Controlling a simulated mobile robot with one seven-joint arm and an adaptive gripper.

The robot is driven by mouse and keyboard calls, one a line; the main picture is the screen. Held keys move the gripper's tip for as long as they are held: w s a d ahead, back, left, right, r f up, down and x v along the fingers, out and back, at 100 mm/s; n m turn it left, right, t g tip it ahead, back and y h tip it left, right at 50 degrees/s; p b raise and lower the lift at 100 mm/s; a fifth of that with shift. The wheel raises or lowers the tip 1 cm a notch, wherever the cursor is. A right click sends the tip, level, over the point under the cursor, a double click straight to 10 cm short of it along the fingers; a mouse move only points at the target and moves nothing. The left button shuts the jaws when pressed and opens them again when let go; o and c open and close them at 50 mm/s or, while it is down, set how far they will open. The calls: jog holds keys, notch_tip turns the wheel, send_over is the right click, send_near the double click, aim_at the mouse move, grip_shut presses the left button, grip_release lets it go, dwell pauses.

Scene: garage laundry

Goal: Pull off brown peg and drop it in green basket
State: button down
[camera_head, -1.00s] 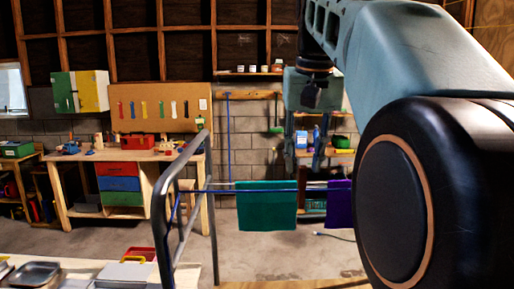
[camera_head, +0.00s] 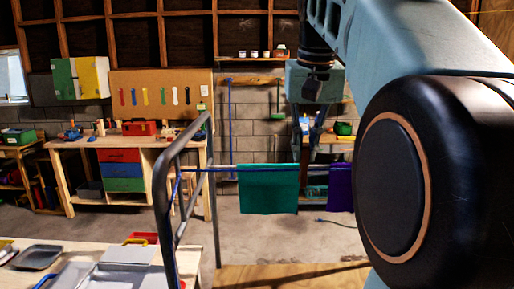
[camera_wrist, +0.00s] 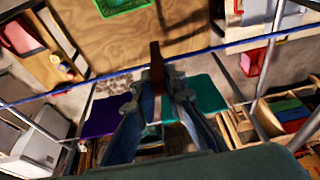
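The brown peg (camera_wrist: 156,62) stands across the blue line in the wrist view, between the tips of my gripper (camera_wrist: 160,86). Both fingertips lie right against the peg's sides, so the gripper appears shut on it. The peg still appears to be at the line. In the head view my gripper (camera_head: 315,146) hangs over the line beside the teal cloth; the peg is too small to make out there. The green basket (camera_wrist: 122,5) shows at the top edge of the wrist view, on a wooden surface below the line.
A teal cloth (camera_head: 268,188) and a purple cloth (camera_head: 340,183) hang on the blue line (camera_head: 225,169). A grey metal frame (camera_head: 160,190) stands at its left end. A table with trays (camera_head: 38,257) is at lower left, and a workbench (camera_head: 75,144) stands behind.

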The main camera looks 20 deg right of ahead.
jog(key=shift+r+p, duration=1.2)
jog(key=shift+r, duration=1.8)
jog(key=shift+f, duration=0.1)
